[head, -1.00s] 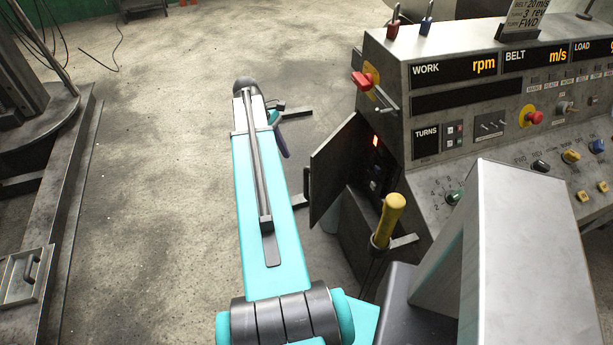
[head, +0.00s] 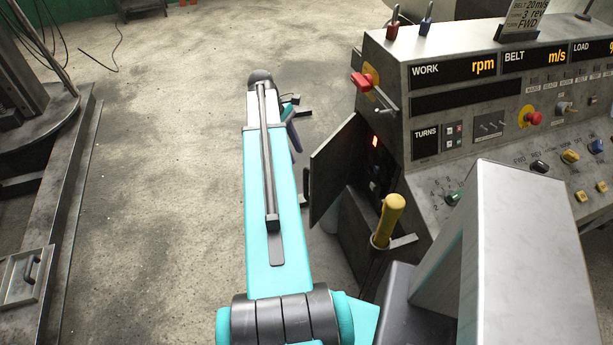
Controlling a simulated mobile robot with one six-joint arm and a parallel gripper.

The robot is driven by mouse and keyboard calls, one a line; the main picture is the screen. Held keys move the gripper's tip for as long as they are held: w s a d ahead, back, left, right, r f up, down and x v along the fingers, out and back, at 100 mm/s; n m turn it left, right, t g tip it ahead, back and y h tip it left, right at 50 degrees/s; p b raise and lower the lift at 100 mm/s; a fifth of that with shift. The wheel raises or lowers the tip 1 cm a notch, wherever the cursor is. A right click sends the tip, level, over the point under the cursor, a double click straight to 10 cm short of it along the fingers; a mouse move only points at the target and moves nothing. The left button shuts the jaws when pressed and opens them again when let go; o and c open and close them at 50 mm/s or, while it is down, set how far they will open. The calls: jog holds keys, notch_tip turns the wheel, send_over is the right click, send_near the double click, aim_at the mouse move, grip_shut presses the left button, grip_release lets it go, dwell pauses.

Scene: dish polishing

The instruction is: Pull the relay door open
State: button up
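The relay door (head: 337,172) is a grey metal panel on the left side of the console. It stands swung out from the side, open. A dark upright handle (head: 306,187) shows at its outer edge. Behind it, the dark relay compartment (head: 376,165) shows a lit red indicator. Part of my wrist shows just right of the arm's far end. My gripper itself is hidden behind the arm.
The console (head: 470,110) fills the right side, with displays, knobs and a red switch lever (head: 361,80). A yellow-handled lever (head: 388,220) stands in front of the compartment. Open concrete floor (head: 170,170) lies left of my arm. A metal frame (head: 60,220) stands far left.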

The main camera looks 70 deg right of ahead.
aim_at(306, 176)
jog(key=shift+p+x, duration=1.25)
jog(key=shift+x, duration=4.85)
jog(key=shift+w, duration=0.1)
grip_shut()
jog(key=shift+d, duration=0.3)
jog(key=shift+a, duration=0.25)
jog(key=shift+w, duration=0.1)
